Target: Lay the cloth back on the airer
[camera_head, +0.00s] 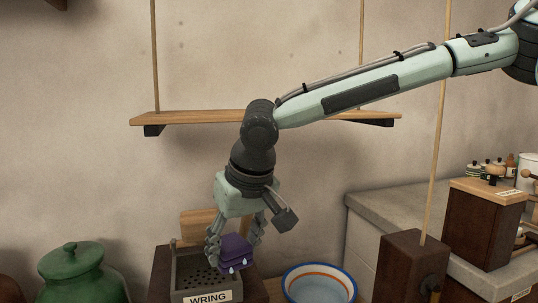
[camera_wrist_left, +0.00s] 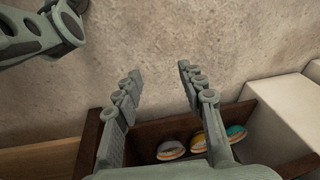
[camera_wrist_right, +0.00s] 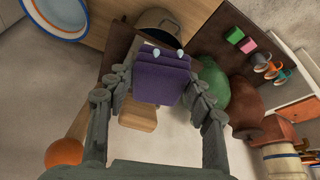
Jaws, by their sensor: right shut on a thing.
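The cloth (camera_head: 236,251) is a folded purple bundle with pale drops on its side; it also shows in the right wrist view (camera_wrist_right: 160,80). My right gripper (camera_head: 234,247) is shut on it, with fingers on both sides. It holds the cloth over the right part of a box labelled WRING (camera_head: 190,276) with a perforated grid; I cannot tell whether they touch. A long wooden board (camera_head: 215,117) with upright rods spans the wall above, bare where visible; it may be the airer. My left gripper (camera_wrist_left: 158,76) is open and empty in the left wrist view.
A brown post (camera_head: 412,265) and grey counter (camera_head: 395,213) are at right. A wooden crate (camera_wrist_left: 150,130) with colourful items lies below my left gripper.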

